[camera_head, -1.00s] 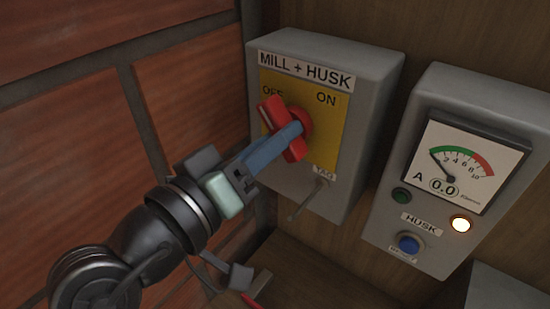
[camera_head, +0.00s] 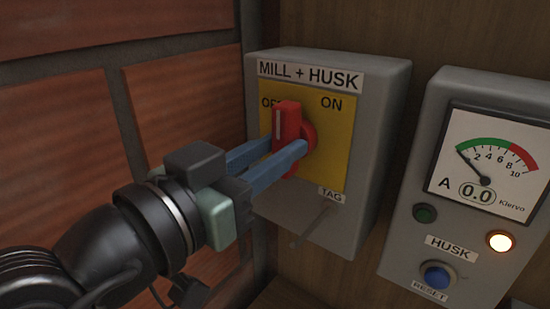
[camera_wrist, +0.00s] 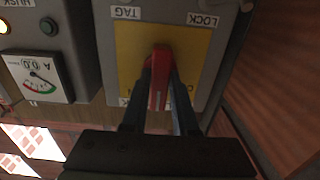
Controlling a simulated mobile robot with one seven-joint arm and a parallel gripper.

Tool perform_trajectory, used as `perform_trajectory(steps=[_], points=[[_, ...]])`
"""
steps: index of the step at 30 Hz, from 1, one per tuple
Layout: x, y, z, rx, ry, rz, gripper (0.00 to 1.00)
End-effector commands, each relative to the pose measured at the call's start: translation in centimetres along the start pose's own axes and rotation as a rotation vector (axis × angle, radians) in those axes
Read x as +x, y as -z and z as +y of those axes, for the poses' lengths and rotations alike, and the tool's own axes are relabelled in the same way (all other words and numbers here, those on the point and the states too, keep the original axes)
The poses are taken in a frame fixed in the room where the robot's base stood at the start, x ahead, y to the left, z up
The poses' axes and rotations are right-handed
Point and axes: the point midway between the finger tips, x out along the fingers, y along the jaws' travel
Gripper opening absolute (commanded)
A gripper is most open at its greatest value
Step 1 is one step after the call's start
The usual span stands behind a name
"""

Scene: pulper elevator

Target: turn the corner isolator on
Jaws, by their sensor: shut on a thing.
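The corner isolator is a grey box (camera_head: 384,100) labelled MILL + HUSK, with a yellow plate (camera_head: 339,150) marked OFF at upper left and ON at upper right. Its red handle (camera_head: 287,125) stands about upright in the head view, its white line near the top, close to the OFF lettering and partly covering it. My gripper (camera_head: 284,152) is shut on the red handle, one blue finger on each side. The wrist view also shows the handle (camera_wrist: 159,80) between the fingers, with the yellow plate (camera_wrist: 130,45) behind it. The fingers hide the handle's lower part.
A grey HUSK panel (camera_head: 408,225) with a meter reading 0.0, a lit lamp (camera_head: 500,242) and a blue reset button (camera_head: 437,276) is to the right. A brick wall (camera_head: 190,95) is close on the left. A TAG label (camera_head: 331,194) is below the plate.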

Motion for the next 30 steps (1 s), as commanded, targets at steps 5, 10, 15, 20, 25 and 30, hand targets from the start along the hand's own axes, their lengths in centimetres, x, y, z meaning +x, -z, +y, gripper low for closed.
perform_trajectory(steps=[5,10,15,20,25,30], points=[[0.00,-0.05,-0.02,0.014,0.000,-0.002,0.00],[0.00,-0.02,-0.01,0.016,0.000,-0.002,0.00],[0.00,-0.02,-0.01,0.016,0.000,-0.001,0.31],[0.01,0.00,-0.01,0.015,0.000,-0.001,0.57],[0.01,0.00,0.00,0.014,0.000,0.000,0.57],[0.01,0.00,0.00,0.013,0.000,0.000,0.57]])
